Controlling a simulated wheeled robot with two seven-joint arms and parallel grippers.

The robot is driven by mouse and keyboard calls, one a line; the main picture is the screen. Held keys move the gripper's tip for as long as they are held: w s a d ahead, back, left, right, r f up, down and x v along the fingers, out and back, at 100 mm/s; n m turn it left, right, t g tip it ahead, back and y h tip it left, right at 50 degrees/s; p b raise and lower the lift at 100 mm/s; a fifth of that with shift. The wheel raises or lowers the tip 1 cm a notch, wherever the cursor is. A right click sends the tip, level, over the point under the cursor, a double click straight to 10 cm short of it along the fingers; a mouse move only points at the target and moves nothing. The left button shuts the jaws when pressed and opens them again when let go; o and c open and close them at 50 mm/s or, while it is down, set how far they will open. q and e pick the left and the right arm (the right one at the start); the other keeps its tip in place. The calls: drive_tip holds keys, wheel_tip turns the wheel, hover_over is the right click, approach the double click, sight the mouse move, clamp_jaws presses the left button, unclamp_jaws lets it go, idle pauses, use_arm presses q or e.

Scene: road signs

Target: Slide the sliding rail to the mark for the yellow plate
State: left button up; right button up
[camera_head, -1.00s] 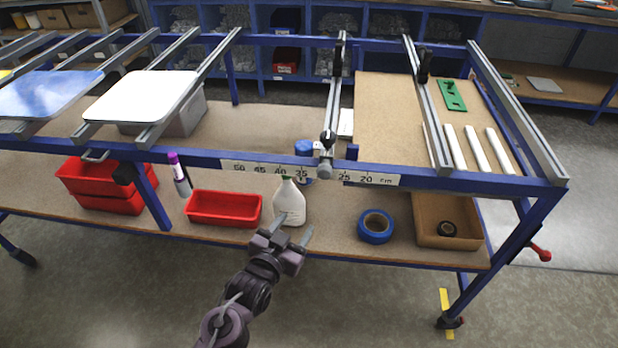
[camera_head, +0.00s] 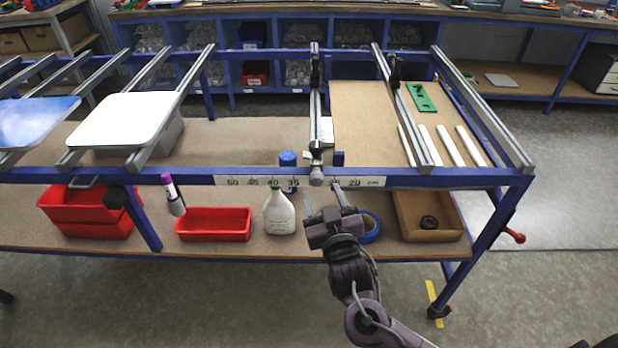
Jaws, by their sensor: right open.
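The sliding rail (camera_head: 315,110) is a grey bar with black clamps, running front to back across the blue frame. Its front end has a round grey knob (camera_head: 316,177). It crosses the white cm scale (camera_head: 262,182) between the 35 and 25 figures and covers the part between. My right gripper (camera_head: 324,198) is open and empty, fingers pointing up just below the knob, apparently not touching it. A white plate (camera_head: 122,118) and a blue plate (camera_head: 35,120) lie on rails at left. No yellow plate is visible now. My left gripper is not in view.
A second rail (camera_head: 407,115) with a black clamp stands to the right. On the lower shelf are red bins (camera_head: 213,224), a white bottle (camera_head: 279,213), blue tape (camera_head: 371,228) and a brown tray (camera_head: 445,235). The frame front edge beside the knob looks clear.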

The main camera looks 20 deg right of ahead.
sight(318, 183)
drive_tip(key=w, duration=0.6)
drive_tip(key=shift+w+d+p, duration=0.2)
drive_tip(key=shift+w+p, duration=0.1)
drive_tip(key=shift+p, duration=0.1)
